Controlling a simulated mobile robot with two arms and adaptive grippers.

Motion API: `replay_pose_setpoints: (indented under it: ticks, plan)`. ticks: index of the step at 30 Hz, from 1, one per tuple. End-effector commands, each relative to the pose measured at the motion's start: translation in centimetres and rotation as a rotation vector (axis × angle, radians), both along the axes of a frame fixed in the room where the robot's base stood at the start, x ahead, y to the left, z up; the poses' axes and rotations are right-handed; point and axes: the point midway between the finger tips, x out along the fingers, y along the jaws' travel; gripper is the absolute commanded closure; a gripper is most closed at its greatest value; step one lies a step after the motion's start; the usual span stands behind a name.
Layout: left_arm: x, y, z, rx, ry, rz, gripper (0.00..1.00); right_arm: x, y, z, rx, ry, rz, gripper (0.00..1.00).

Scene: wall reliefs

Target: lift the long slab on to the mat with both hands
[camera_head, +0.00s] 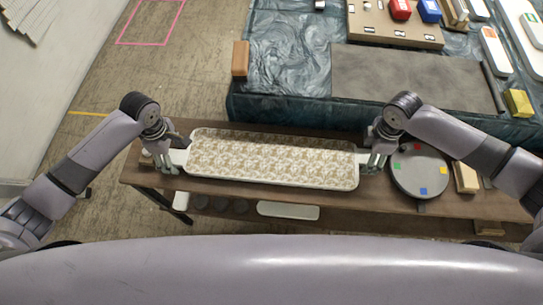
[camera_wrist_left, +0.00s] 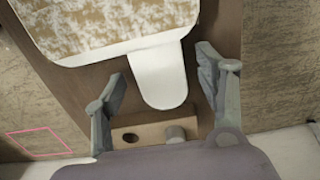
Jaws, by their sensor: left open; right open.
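The long slab (camera_head: 272,160) is a long white piece with a mottled beige relief top and rounded corners. It lies on the brown bench, with a white tab at its left end. My left gripper (camera_head: 170,160) is open at that end. In the left wrist view the tab (camera_wrist_left: 160,76) sits between its spread fingers, apart from both. My right gripper (camera_head: 373,161) is open at the slab's right end; its fingers hide much of that end. The mat is a dark grey rectangle (camera_head: 410,78) lying flat on the cloth-covered table behind the bench, bare on top.
The brown bench (camera_head: 135,172) also holds a round grey disc (camera_head: 420,178) with coloured squares and a wooden block (camera_head: 466,177) at right. The teal cloth table (camera_head: 285,60) bears a wooden block (camera_head: 240,58) at its left edge, a board of coloured blocks (camera_head: 395,28) and a yellow block (camera_head: 519,103).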

Motion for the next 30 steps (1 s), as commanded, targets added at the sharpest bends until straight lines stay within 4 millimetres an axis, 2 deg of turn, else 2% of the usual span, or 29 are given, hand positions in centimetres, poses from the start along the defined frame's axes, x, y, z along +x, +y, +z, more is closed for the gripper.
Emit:
replay_pose_setpoints:
  ticks: [8,30]
  plan:
    - [-0.01,-0.03,-0.08,0.000,0.000,0.000,0.36,0.00,0.02,-0.06,0.000,0.000,0.000,0.36]
    - [0.00,-0.02,-0.04,0.000,0.000,0.000,0.85,0.03,0.00,-0.01,0.000,0.000,0.000,0.85]
